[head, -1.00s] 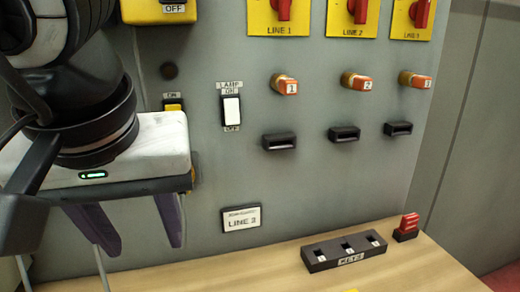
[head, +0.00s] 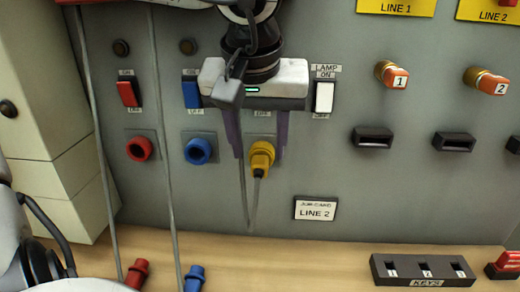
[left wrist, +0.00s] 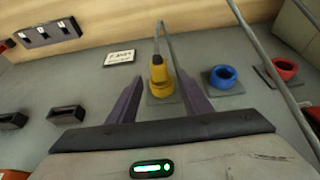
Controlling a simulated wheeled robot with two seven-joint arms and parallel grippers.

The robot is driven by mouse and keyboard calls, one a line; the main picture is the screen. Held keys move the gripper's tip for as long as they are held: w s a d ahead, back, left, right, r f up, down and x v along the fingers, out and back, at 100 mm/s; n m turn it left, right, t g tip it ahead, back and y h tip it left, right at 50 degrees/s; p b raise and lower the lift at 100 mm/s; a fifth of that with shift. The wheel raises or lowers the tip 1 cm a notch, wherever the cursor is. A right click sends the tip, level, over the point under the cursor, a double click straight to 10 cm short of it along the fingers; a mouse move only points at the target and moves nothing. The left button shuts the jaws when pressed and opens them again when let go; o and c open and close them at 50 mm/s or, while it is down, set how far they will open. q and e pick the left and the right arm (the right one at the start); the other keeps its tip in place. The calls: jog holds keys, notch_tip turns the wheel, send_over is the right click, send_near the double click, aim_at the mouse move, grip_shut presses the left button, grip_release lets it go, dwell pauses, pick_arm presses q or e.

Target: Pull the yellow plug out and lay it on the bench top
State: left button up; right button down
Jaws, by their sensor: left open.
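The yellow plug (head: 258,168) sits in its yellow socket (head: 264,149) on the grey panel, with its cable hanging down. It also shows in the left wrist view (left wrist: 158,73). My left gripper (head: 259,152) is open, with its purple fingers on either side of the plug. In the left wrist view the fingers (left wrist: 158,92) stand apart from the plug, with gaps on both sides. The wooden bench top (head: 300,255) runs below the panel. My right gripper is not in view.
A red plug (head: 136,273) and a blue plug (head: 194,277) lie on the bench, below the empty red (head: 139,149) and blue (head: 198,151) sockets. Two cables hang in front of the panel at left. A key holder (head: 422,270) stands at right; the bench middle is clear.

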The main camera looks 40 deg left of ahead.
pick_arm(q)
jog(key=shift+x, duration=1.5)
jog(key=shift+c, duration=0.2)
grip_shut()
jog(key=shift+s+d, duration=0.5)
jog(key=shift+s, duration=0.1)
jog(key=shift+s+d+b, duration=0.5)
jog(key=shift+s+d, duration=0.9)
jog(key=shift+s, duration=0.25)
jog(key=shift+s+d, duration=1.3)
jog(key=shift+s, duration=0.25)
